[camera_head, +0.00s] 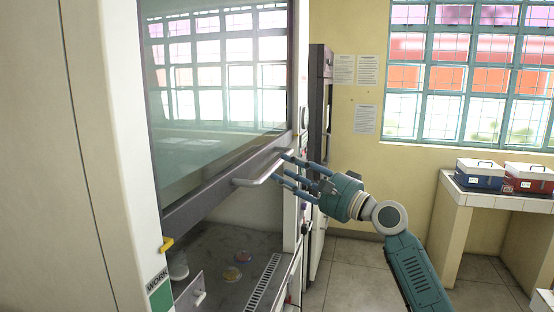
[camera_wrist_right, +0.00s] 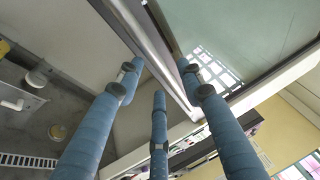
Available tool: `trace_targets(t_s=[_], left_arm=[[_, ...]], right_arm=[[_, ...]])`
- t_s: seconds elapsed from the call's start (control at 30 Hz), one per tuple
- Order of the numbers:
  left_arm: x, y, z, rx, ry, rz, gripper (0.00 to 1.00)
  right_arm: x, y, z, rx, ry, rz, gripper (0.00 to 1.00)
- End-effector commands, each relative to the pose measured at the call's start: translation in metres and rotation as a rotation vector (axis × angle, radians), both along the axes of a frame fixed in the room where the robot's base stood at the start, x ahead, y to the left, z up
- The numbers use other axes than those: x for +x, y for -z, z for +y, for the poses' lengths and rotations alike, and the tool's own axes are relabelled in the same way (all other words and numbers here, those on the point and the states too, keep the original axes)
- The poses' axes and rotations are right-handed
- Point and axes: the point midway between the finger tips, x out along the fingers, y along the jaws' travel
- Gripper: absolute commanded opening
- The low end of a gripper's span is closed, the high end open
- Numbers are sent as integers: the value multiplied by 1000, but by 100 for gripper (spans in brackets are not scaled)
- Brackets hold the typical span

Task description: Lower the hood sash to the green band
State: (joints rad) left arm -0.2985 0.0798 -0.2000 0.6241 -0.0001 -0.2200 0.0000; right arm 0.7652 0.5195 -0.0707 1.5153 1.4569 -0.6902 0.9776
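The hood sash (camera_head: 222,90) is a tilted-looking glass pane in a dark frame, and it is partly raised. A pale bar handle (camera_head: 262,168) runs along its lower rail. A yellow pointer (camera_head: 167,244) at the sash's lower left corner sits above the green band (camera_head: 161,296) marked WORK on the left post. My right gripper (camera_head: 281,166) is at the right end of the handle, fingers spread. In the right wrist view the handle (camera_wrist_right: 158,45) passes between the open fingers (camera_wrist_right: 160,75); contact cannot be told. My left gripper is not in view.
Inside the hood are small dishes (camera_head: 232,274), a jar (camera_head: 178,268) and a vent grille (camera_head: 263,284). A drawer-like panel with a handle (camera_head: 199,297) stands at the front. Blue (camera_head: 481,175) and red (camera_head: 528,178) boxes rest on a bench at right. The floor between is clear.

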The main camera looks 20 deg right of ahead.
Motion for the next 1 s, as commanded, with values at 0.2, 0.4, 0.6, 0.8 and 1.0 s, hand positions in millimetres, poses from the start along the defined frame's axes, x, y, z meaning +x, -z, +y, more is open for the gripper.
trace_targets(t_s=[0.2, 0.4, 0.6, 0.8, 1.0], left_arm=[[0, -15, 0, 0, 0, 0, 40], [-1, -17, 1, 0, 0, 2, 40], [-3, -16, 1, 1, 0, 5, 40], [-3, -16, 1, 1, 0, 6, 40], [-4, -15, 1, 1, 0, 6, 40]], right_arm=[[25, -7, 16, 1, 0, 1, 38], [32, -6, 21, -1, 1, 0, 38], [32, -6, 21, -2, 1, 0, 38], [32, -6, 21, -2, 1, 0, 0], [32, -5, 21, -2, 1, 0, 0]])
